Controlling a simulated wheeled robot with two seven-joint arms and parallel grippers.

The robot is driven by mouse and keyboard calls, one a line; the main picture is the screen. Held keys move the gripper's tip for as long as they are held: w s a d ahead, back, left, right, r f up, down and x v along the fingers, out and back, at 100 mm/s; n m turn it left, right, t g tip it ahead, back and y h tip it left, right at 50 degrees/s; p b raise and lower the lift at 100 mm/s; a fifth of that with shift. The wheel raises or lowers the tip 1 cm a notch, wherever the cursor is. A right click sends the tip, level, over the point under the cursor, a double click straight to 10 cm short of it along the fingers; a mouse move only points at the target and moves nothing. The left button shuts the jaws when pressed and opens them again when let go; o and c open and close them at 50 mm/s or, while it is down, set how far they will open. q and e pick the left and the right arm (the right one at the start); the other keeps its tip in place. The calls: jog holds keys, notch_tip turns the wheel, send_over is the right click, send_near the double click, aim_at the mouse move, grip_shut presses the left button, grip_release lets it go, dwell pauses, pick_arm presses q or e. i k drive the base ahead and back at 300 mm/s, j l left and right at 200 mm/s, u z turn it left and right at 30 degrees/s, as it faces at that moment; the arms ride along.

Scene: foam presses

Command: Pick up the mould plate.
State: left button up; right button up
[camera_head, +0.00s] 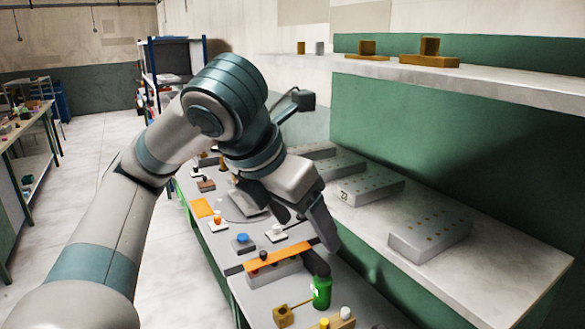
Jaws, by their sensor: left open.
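Several thick grey plates with rows of small dots on top lie on the pale shelf at the right. The nearest grey plate (430,234) is at the right, and another grey plate (368,188) with dark markings on its front lies further back. More plates recede behind my arm, partly hidden. I cannot tell which one is the mould plate. My left gripper (308,232) is open, its fingers pointing down over the workbench, to the left of the plates and apart from them. Nothing shows between its fingers. My right gripper is not in view.
The grey workbench (222,243) below carries an orange strip (278,258), a green bottle (321,291), a blue-topped block (243,243) and small parts. An upper shelf (500,83) with wooden blocks overhangs the plates. Open floor lies at the left.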

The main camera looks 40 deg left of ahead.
aim_at(334, 168)
jog(key=u, duration=0.95)
